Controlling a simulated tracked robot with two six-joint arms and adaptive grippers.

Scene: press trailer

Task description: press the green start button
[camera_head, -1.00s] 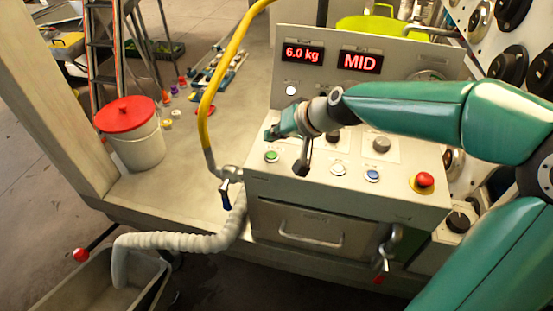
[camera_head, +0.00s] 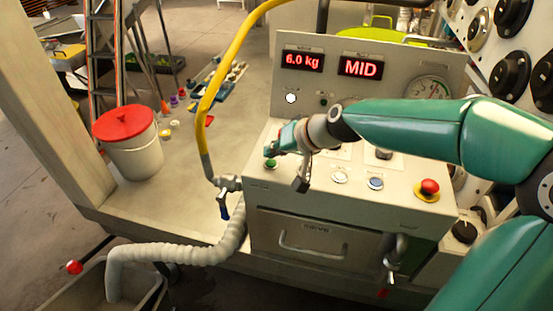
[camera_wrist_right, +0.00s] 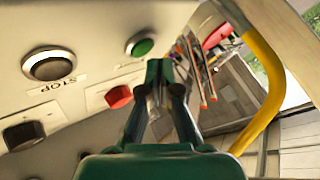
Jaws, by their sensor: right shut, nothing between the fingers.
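The green start button (camera_head: 270,163) is at the left of the sloping control panel. In the right wrist view, the shut fingertips (camera_wrist_right: 160,69) appear just to the lower right of the button. I cannot tell whether they touch it. My left gripper is not in view.
A white button (camera_head: 340,177), a blue button (camera_head: 375,183) and a red mushroom button (camera_head: 429,186) sit to the right on the panel. A yellow hose (camera_head: 210,85) runs close on the left. Displays above read 6.0 kg (camera_head: 303,62) and MID (camera_head: 360,67).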

